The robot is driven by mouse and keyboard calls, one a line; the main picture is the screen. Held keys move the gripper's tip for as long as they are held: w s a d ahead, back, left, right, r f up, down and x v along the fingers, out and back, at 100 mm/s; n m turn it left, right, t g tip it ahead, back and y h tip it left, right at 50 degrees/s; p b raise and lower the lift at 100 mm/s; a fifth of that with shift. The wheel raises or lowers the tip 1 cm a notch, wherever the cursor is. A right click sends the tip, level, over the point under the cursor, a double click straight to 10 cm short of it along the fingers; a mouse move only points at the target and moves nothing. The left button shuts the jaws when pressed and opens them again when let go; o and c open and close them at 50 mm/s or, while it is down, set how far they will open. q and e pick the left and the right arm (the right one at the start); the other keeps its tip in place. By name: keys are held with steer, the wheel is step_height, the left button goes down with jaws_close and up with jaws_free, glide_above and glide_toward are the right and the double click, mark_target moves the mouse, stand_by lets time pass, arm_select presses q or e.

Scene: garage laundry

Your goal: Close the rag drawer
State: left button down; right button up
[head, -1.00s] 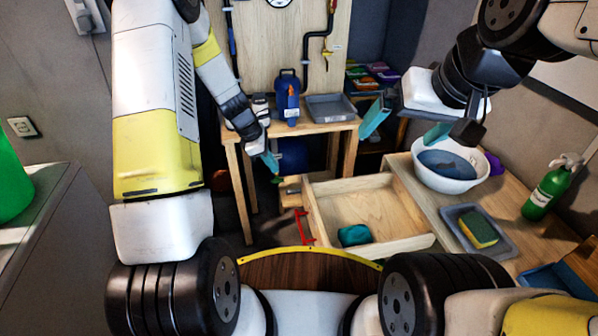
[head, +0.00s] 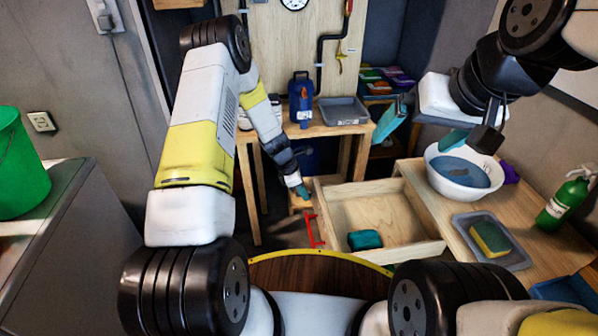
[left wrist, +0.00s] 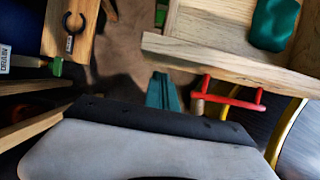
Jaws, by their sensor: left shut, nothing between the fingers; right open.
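The wooden rag drawer (head: 402,252) is pulled out from under the worktop on the right. A teal rag (head: 364,239) lies in it and also shows in the left wrist view (left wrist: 274,24). The red handle (head: 314,230) is on the drawer's left-facing front; the left wrist view shows it too (left wrist: 230,102). My left gripper (head: 302,192) is shut and empty, just outside the drawer front near its far end. In the left wrist view its teal fingers (left wrist: 163,92) are beside the handle; contact cannot be told. My right gripper (head: 424,130) is open and empty above the worktop.
The worktop (head: 437,215) bears a white basin (head: 437,181), a grey tray with a sponge (head: 490,238) and a green spray bottle (head: 562,203). A wooden bench (head: 335,129) with a blue jug (head: 301,98) stands behind. A green bucket (head: 18,165) is at left.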

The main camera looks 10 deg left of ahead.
arm_select(q)
steer(key=shift+w+d, duration=0.15)
steer(key=shift+d, duration=0.35)
